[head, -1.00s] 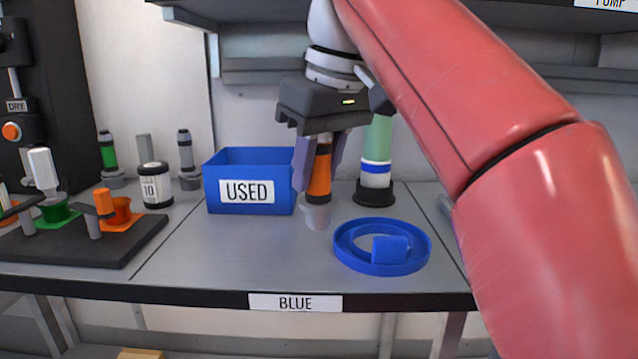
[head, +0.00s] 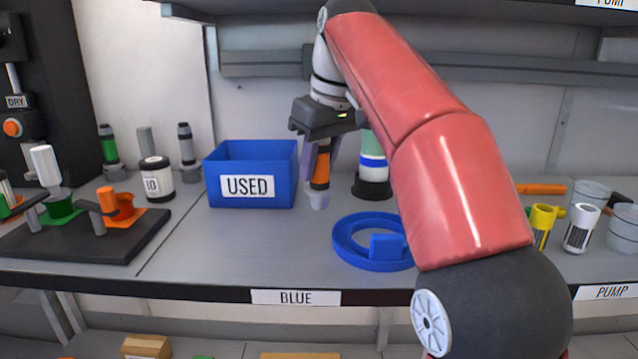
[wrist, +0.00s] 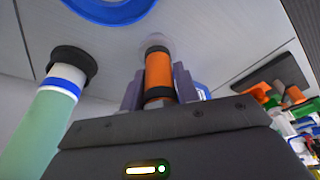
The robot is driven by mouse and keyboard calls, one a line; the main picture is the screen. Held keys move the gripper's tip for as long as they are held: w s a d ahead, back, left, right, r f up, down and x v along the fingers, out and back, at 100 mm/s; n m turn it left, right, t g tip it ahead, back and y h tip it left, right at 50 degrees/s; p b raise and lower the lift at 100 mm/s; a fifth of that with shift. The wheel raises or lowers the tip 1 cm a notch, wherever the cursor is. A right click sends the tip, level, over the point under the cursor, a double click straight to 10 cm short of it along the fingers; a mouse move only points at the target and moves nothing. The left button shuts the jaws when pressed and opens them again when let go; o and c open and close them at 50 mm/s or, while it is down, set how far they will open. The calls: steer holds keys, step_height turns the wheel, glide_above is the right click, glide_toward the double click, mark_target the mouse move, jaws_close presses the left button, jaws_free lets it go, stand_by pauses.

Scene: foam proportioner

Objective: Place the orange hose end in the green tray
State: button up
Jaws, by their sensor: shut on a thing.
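My gripper (head: 322,170) points down and is shut on the orange hose end (head: 320,168). The hose end is an upright orange cylinder with dark bands and a pale, see-through tip. In the wrist view the orange hose end (wrist: 158,75) sits between both fingers (wrist: 159,92). I cannot tell whether its tip touches the bench. A green cup with a flat green base (head: 62,212) sits on a black board at the left. I cannot tell whether this is the green tray; no other green tray is clear.
A blue USED bin (head: 251,187) stands just left of my gripper. A green, white and blue cylinder (head: 373,168) on a black base stands close on the right. A blue ring (head: 372,258) lies in front. An orange cup (head: 122,207) shares the black board (head: 75,240).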

mark_target(319, 184)
step_height(319, 184, down, 4)
steer(key=shift+r+b, duration=0.25)
steer(key=shift+b, duration=0.55)
steer(key=shift+w+f, duration=0.25)
steer(key=shift+f, duration=0.25)
steer(key=o, duration=1)
steer(key=shift+r, duration=0.1)
steer(key=shift+o, duration=0.2)
